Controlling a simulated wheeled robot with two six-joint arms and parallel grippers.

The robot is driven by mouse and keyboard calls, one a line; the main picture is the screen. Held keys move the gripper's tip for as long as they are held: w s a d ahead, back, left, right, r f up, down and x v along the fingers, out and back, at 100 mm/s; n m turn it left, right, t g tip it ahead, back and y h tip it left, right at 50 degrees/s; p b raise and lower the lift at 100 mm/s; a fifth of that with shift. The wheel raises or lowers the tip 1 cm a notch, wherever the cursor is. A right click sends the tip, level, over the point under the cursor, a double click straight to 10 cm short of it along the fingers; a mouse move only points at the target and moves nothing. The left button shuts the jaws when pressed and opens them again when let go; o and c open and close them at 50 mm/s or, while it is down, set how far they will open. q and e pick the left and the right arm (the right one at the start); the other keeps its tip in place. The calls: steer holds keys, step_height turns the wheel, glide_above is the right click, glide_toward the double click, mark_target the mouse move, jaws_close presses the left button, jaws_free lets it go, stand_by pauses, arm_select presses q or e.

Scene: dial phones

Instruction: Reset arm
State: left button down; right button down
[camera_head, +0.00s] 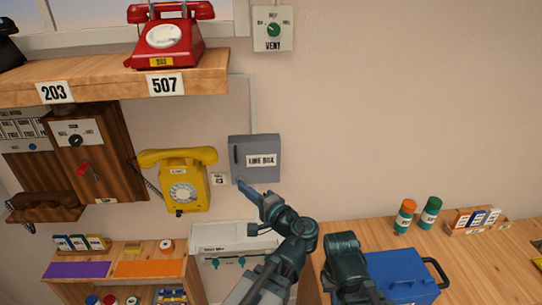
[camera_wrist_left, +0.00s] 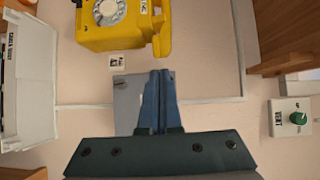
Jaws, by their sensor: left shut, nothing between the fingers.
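My left gripper (camera_head: 248,187) is shut and empty, in front of the wall just below the grey line box (camera_head: 254,158) in the head view. In the left wrist view its blue fingers (camera_wrist_left: 160,75) are pressed together in front of the grey box (camera_wrist_left: 128,92), hiding part of it. The yellow dial phone (camera_head: 180,180) hangs on the wall to the left of the gripper and also shows in the left wrist view (camera_wrist_left: 115,22). My right gripper does not show in either view; a dark arm part stands at the bottom of the head view.
A red phone (camera_head: 166,42) stands on the upper shelf (camera_head: 120,82). A wooden wall unit (camera_head: 92,150) is at left, a white device (camera_head: 234,240) below the gripper. The right counter (camera_head: 475,255) holds a blue case (camera_head: 400,272) and two bottles (camera_head: 404,217). The wall above it is clear.

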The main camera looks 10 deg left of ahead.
arm_select(q)
steer(key=s+d+f+n+g+h, duration=0.1)
steer(key=s+d+f+g+h, duration=0.25)
steer(key=f, duration=0.45)
steer(key=s+d+f+n+g+h, duration=0.2)
steer(key=s+f+g+h, duration=0.15)
steer(key=f, duration=0.45)
steer(key=s+d+f+g+h, duration=0.1)
steer(key=s+d+f+h, duration=0.2)
steer(key=d, duration=0.2)
steer(key=s+d+f+g+h+b, duration=0.1)
steer(key=s+d+f+g+h, duration=0.1)
steer(key=d, duration=0.4)
steer(key=shift+s+f+h, duration=0.55)
steer(key=shift+s+h, duration=0.05)
steer(key=shift+s, duration=0.55)
steer(key=shift+d, duration=0.1)
